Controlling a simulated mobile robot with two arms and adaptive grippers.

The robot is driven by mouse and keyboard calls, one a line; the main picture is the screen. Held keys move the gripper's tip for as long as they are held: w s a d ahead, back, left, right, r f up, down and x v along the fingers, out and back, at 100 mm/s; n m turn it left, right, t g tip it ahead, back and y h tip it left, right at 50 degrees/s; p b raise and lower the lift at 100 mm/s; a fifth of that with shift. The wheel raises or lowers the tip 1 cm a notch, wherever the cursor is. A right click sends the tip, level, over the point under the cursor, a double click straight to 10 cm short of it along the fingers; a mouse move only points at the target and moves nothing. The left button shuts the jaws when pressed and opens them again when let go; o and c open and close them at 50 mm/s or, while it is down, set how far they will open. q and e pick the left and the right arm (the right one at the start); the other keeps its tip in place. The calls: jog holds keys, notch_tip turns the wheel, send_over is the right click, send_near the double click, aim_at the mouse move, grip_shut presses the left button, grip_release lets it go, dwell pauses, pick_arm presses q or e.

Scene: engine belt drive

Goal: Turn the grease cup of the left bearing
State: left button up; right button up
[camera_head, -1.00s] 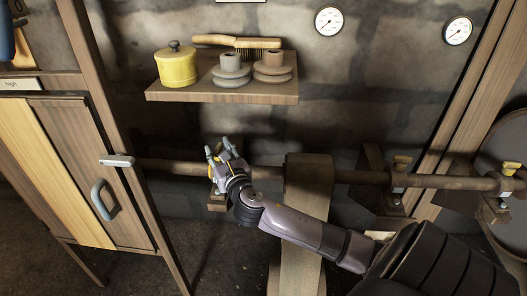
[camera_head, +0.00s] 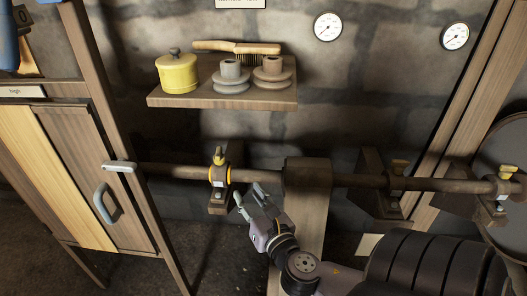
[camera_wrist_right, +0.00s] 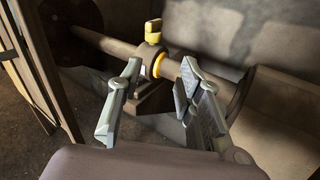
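The left bearing (camera_head: 219,176) sits on the horizontal shaft, left of the wooden post, with a yellow ring around the shaft. Its yellow grease cup (camera_head: 218,156) stands on top and also shows in the right wrist view (camera_wrist_right: 153,29). My right gripper (camera_head: 248,195) is just right of and below this bearing, apart from it. In the right wrist view its two fingers (camera_wrist_right: 160,78) are spread with nothing between them, and the bearing lies beyond the fingertips. My left gripper is not in view.
A shelf (camera_head: 222,101) above holds a yellow pot, a brush and two pulleys. A cabinet (camera_head: 80,180) with a handle stands left.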

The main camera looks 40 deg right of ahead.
jog(key=s+a+f+m+g+y+p, duration=0.1)
jog(key=s+f+m+g+p, duration=0.2)
jog(key=f+m, duration=0.5)
jog(key=s+a+f+m+g+y+p, duration=0.1)
jog(key=s+f+m+g+p, duration=0.2)
jog(key=m, duration=1.3)
notch_tip(320, 180, down, 5)
jog(key=s+g, duration=0.1)
jog(key=g, duration=0.2)
jog(key=shift+s+a+r, duration=0.15)
jog(key=shift+s+a, duration=0.05)
jog(key=shift+a, duration=0.2)
